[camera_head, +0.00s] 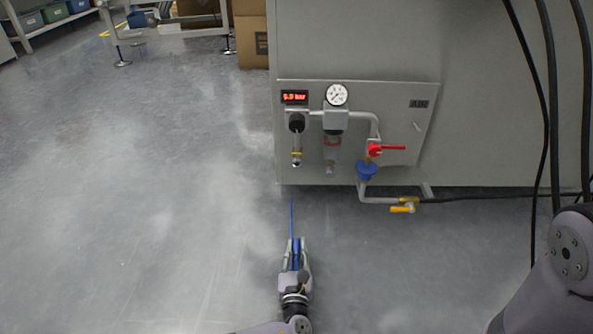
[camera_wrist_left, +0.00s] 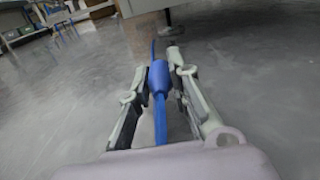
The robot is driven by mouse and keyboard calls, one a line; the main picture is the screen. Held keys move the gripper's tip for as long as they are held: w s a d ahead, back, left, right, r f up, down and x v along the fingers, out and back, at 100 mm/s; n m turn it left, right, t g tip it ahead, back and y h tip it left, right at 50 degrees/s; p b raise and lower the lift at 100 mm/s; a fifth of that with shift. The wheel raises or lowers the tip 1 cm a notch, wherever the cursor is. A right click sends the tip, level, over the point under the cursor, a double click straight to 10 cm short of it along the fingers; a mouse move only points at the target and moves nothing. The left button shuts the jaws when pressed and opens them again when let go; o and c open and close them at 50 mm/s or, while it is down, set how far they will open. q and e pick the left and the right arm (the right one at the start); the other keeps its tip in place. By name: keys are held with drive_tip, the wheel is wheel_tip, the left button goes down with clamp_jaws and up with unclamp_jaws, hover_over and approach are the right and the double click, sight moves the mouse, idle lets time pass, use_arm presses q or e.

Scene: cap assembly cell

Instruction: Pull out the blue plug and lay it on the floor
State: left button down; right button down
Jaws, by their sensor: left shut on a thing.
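The blue plug (camera_head: 297,258) is a slim blue piece with a thin blue stem that points away from me. My left gripper (camera_head: 295,243) is shut on it and holds it in front of the grey cabinet, clear of the panel. In the left wrist view the plug (camera_wrist_left: 159,78) is a thick blue body between the two fingers, with a thinner blue part towards the palm. The grey floor (camera_head: 130,200) lies below it. My right gripper is out of view.
Black cables hang at right. The floor on the left is clear.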

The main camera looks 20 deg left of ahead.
use_arm(q)
drive_tip(key=c, duration=1.4)
unclamp_jaws()
drive_tip(key=shift+a+f, duration=0.1)
drive_tip(key=shift+f, duration=0.35)
